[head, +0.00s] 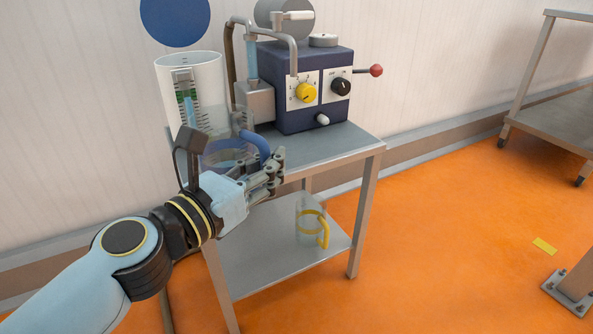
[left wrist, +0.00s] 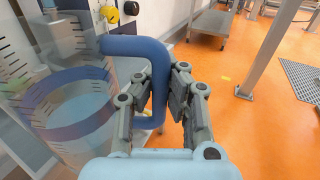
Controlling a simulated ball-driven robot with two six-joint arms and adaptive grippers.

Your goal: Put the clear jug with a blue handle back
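The clear jug (head: 222,156) with a blue band and a blue handle (head: 257,146) is at the left end of the steel table, in front of a tall clear cylinder. Its clear wall fills the left of the left wrist view (left wrist: 72,118). My left gripper (head: 270,172) is at the handle. In the left wrist view its two fingers (left wrist: 159,92) lie close on both sides of the handle's upright part and look closed on it. My arm hides part of the jug, and I cannot tell whether its base touches the table. My right gripper is out of view.
A dark blue machine (head: 285,75) with knobs and a red-tipped lever stands on the steel table (head: 345,146). The clear cylinder (head: 205,80) stands left of it. A clear jug with a yellow handle (head: 308,222) sits on the lower shelf (head: 275,265). The orange floor at right is mostly free.

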